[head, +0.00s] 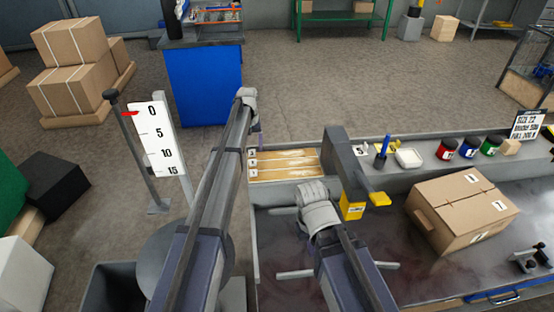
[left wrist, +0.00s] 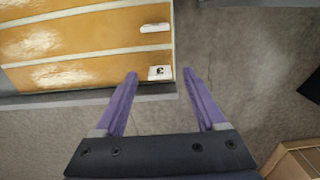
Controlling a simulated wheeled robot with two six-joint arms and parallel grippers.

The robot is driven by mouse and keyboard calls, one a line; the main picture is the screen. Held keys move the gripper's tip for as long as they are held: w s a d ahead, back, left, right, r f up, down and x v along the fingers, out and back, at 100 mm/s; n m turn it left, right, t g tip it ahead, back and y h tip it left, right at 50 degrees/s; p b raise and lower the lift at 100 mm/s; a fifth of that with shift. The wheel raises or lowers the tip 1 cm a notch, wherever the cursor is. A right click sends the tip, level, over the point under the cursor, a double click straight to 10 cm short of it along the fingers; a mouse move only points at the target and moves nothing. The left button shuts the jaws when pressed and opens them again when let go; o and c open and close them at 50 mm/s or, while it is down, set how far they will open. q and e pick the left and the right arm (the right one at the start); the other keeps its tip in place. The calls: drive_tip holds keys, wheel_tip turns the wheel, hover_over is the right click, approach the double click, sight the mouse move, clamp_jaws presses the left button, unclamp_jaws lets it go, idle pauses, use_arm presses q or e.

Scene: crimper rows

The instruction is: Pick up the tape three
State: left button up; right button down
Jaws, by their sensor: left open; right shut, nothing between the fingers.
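The tape rows are yellow-orange strips with pale dividers, in a low grey-edged tray (head: 284,180). Small white number tags (head: 252,163) stand at their left ends. In the left wrist view the strips fill the upper left, and a white tag (left wrist: 160,72) with a dark mark that looks like a turned 3 lies at the end of the nearest strip. My left gripper (left wrist: 161,73) is open, its purple fingertips either side of that tag in the picture; nothing is held. The height gap cannot be told. My right arm shows in the head view, but its fingers do not.
A grey post (head: 344,165) stands right of the tray, with a yellow block (head: 379,199) by it. A cardboard box (head: 463,212) and several coloured pots (head: 468,148) are further right. A scale post (head: 157,140) stands left. Floor (left wrist: 235,45) is open beside the tray.

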use_arm(q)
wheel_tip(320, 180, down, 2)
drive_tip(key=shift+f+b, duration=0.2)
drive_tip(key=shift+b, duration=0.45)
drive_tip(key=shift+r, duration=0.1)
clamp_jaws()
